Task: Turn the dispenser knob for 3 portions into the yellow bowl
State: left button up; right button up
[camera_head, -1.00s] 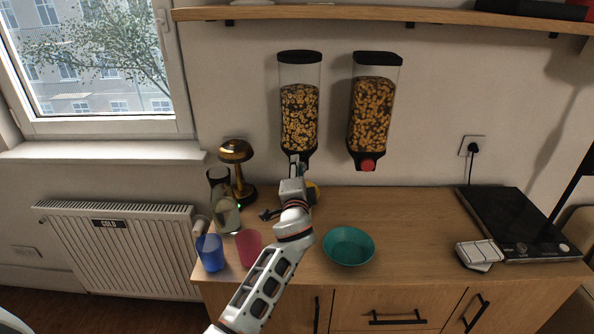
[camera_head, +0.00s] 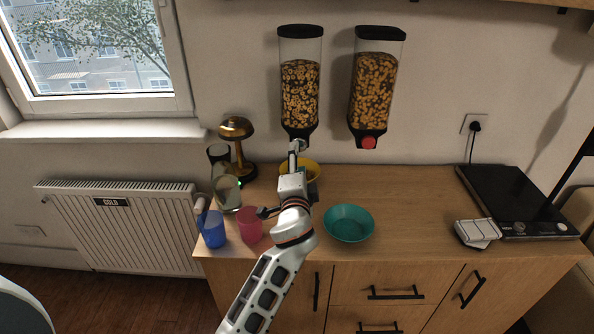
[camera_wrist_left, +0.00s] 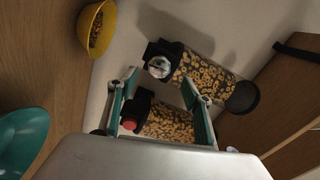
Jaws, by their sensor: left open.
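The left dispenser (camera_head: 299,90) hangs on the wall, filled with cereal rings. Its silver-grey knob (camera_wrist_left: 158,66) faces out in the left wrist view; in the head view my gripper covers it. My left gripper (camera_wrist_left: 160,80) is open and empty, its fingertips just short of this knob, one to each side. It also shows in the head view (camera_head: 297,150), below the dispenser's outlet. The yellow bowl (camera_head: 314,172) stands under the left dispenser, partly hidden by my arm. The left wrist view shows some brown cereal in the bowl (camera_wrist_left: 82,22). My right gripper is not in view.
A second dispenser (camera_head: 373,90) with a red knob hangs to the right. A teal bowl (camera_head: 348,224) stands right of my arm. A pink cup (camera_head: 249,226), a blue cup (camera_head: 213,230) and a gold lamp (camera_head: 237,130) stand left. A hob (camera_head: 515,202) lies right.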

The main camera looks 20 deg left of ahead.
pick_arm(q)
jog(key=shift+v, duration=2.3)
